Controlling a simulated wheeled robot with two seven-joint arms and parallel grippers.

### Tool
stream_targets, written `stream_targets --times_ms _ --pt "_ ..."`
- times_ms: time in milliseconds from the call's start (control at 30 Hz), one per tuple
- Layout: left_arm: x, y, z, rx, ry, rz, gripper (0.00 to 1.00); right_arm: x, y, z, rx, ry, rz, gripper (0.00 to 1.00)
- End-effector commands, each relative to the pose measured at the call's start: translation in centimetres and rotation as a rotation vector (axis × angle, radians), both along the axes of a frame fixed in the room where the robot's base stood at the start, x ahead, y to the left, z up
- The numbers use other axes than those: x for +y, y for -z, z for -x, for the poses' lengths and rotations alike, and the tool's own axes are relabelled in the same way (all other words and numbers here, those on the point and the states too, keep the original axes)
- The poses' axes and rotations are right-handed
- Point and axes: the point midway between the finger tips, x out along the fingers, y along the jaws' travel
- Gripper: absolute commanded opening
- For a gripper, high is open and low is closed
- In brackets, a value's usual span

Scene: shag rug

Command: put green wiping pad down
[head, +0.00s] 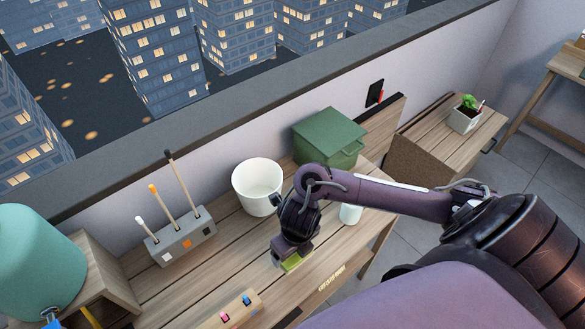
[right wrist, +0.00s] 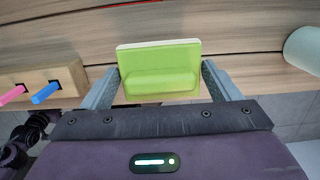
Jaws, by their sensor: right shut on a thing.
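The green wiping pad (right wrist: 158,66) is a bright green block with a pale edge, held between the two fingers of my right gripper (right wrist: 160,88) in the right wrist view. In the head view my right gripper (head: 291,256) is low over the front part of the wooden table (head: 185,285), with the green pad (head: 292,262) just under its jaws. I cannot tell whether the pad touches the tabletop. My left gripper is not in view.
A white bucket (head: 257,188), a green lidded box (head: 328,138) and a grey holder with sticks (head: 181,236) stand along the table's back. A wooden block with pink and blue pegs (head: 230,312) is at the front, left of the pad. A white cylinder (head: 350,213) stands to the right.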

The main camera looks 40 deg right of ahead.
Motion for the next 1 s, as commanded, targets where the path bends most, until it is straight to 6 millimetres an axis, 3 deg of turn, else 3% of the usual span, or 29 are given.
stream_targets --times_ms 100,200,433,867,900,1000 --pt "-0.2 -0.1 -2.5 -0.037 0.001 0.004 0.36 0.0 1.0 0.0 0.001 0.001 -0.001 0.6" --pt "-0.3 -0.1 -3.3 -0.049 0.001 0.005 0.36 0.0 2.0 0.1 0.002 0.001 -0.001 0.6" --pt "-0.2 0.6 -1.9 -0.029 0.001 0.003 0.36 0.1 5.2 0.1 0.002 0.001 -0.002 0.6" --pt "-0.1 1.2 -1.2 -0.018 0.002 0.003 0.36 0.0 5.9 0.0 -0.001 -0.001 -0.001 0.6" --pt "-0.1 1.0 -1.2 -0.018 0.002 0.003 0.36 0.0 5.7 0.0 -0.001 -0.001 -0.001 0.88" --pt "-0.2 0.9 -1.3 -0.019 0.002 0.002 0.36 0.0 5.7 0.0 -0.001 -0.001 -0.001 1.0"
